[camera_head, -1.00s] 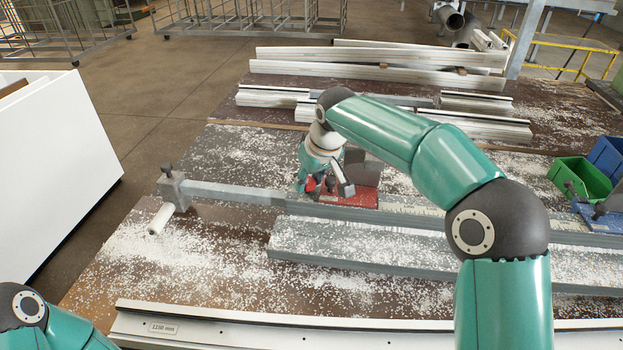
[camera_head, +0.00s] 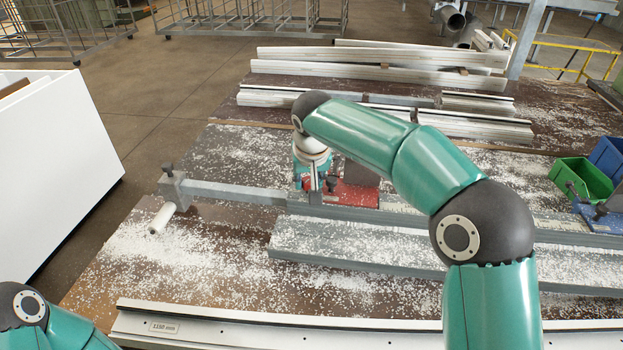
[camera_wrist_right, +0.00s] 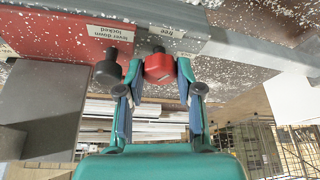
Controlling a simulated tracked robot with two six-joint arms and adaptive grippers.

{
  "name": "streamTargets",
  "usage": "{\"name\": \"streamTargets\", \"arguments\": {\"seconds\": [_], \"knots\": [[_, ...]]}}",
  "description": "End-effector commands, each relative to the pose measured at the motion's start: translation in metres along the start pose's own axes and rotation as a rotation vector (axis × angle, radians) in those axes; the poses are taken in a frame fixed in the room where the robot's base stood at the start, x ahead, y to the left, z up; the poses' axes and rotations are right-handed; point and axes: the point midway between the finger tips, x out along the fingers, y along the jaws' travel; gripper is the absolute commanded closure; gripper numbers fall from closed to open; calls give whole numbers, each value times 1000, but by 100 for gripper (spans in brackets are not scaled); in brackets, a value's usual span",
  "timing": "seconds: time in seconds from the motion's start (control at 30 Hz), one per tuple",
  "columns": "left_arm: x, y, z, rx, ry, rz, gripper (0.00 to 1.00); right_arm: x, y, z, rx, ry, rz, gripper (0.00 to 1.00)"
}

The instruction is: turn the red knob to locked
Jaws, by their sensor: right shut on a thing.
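The red knob (camera_wrist_right: 158,67) sits at the edge of a grey rail in the right wrist view, between the two fingers of my right gripper (camera_wrist_right: 158,80). The fingers are shut on it, one on each side. In the head view my right gripper (camera_head: 312,188) points down at the rail, left of a red block (camera_head: 357,196), and mostly hides the knob. In the wrist view the red block (camera_wrist_right: 60,42) carries a label reading "lever down locked"; a label reading "free" (camera_wrist_right: 280,28) lies farther right. My left gripper is out of view.
A black knob (camera_wrist_right: 107,68) stands close beside the red knob, by the red block. A grey upright block (camera_wrist_right: 40,112) is to its left. A grey bar (camera_head: 235,193) runs left to an end stop (camera_head: 172,186). White chips cover the bench (camera_head: 130,280). Green (camera_head: 580,178) and blue bins stand right.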

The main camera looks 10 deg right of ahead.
Motion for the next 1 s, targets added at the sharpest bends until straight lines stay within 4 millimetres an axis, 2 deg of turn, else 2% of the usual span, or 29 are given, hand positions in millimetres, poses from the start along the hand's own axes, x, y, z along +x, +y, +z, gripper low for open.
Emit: {"name": "streamTargets", "arguments": {"seconds": [0.47, 1.0], "knots": [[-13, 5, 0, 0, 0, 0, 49, -2, -3, -3, 419, 3, 172, 99], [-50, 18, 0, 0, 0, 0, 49, -3, -3, -5, 856, 3, 354, 99]]}}
